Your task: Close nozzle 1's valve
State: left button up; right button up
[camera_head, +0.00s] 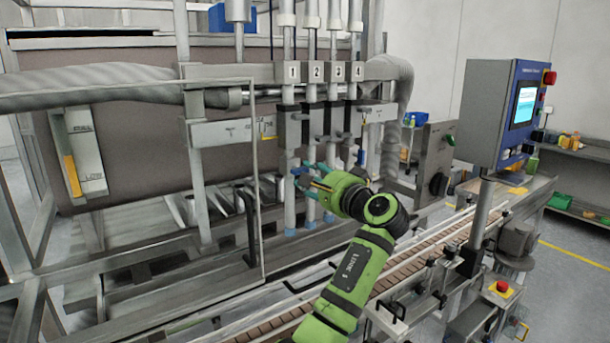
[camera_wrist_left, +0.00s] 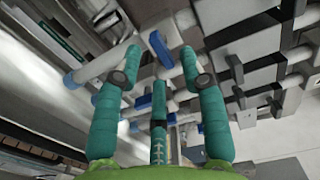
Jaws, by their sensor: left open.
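Nozzle 1 (camera_head: 290,205) is the leftmost of several upright silver pipes, under the plate marked 1 (camera_head: 292,71). Its blue valve handle (camera_head: 300,170) shows beside the pipe, partly crowded by my fingertips. My left gripper (camera_head: 313,175), green with teal fingers, is at the valve. In the left wrist view its fingers (camera_wrist_left: 160,68) are spread, with nothing held between them. A blue handle (camera_wrist_left: 160,48) appears between the fingertips, tilted across the picture; I cannot tell whether any finger touches it. My right gripper is not in view.
The other nozzles stand close on the right of nozzle 1. A thin metal frame post (camera_head: 256,190) stands to its left. Below runs a brown conveyor (camera_head: 425,243). A control box with a screen (camera_head: 520,105) stands at the right.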

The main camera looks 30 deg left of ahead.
pick_arm(q)
jog(key=v, duration=0.9)
jog(key=shift+s+d, duration=0.1)
